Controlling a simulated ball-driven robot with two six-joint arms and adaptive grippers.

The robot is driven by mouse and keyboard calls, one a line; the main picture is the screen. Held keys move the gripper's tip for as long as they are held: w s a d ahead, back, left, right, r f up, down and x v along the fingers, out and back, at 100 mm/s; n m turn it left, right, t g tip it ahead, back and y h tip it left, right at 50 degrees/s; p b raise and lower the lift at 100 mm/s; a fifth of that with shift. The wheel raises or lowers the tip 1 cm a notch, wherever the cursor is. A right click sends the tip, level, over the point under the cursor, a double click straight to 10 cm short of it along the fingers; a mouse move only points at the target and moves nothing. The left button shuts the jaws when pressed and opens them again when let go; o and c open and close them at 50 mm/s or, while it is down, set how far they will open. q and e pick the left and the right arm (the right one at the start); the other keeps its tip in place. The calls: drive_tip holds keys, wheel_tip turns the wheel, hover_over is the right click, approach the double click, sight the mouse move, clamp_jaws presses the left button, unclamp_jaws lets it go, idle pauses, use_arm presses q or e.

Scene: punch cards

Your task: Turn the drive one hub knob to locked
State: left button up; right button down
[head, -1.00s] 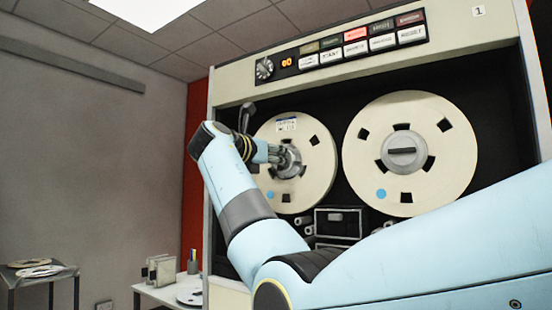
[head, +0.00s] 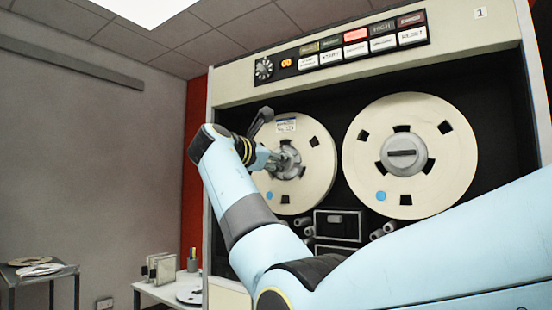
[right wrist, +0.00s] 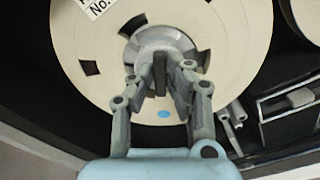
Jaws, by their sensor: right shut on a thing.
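The tape drive marked 1 (head: 479,12) holds a cream left reel (head: 316,170) with a white label and a blue dot. The hub knob (right wrist: 160,72) at that reel's centre has a dark raised bar, upright in the right wrist view. My right gripper (head: 286,160) is at this hub, its fingers closed on either side of the bar; it also shows in the right wrist view (right wrist: 164,82). In the head view the fingers hide much of the knob. My left gripper is not in view.
A second reel (head: 360,165) sits to the right, its hub knob (head: 402,153) with its bar about level. A button panel (head: 350,42) with one lit red key is above. My right arm crosses the lower front. A side table (head: 150,290) stands at lower left.

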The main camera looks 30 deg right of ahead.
drive_tip(key=m+b, duration=0.1)
drive_tip(key=m, duration=0.2)
drive_tip(key=m+b, duration=0.1)
drive_tip(key=m, duration=0.3)
drive_tip(key=m+b, duration=0.1)
drive_tip(key=m, duration=0.3)
drive_tip(key=shift+s+f+b, duration=0.1)
drive_tip(key=shift+f+b, duration=0.2)
drive_tip(key=shift+m, duration=0.4)
drive_tip(key=c, duration=1.3)
unclamp_jaws()
drive_tip(key=shift+c, duration=0.2)
drive_tip(key=v, duration=1.2)
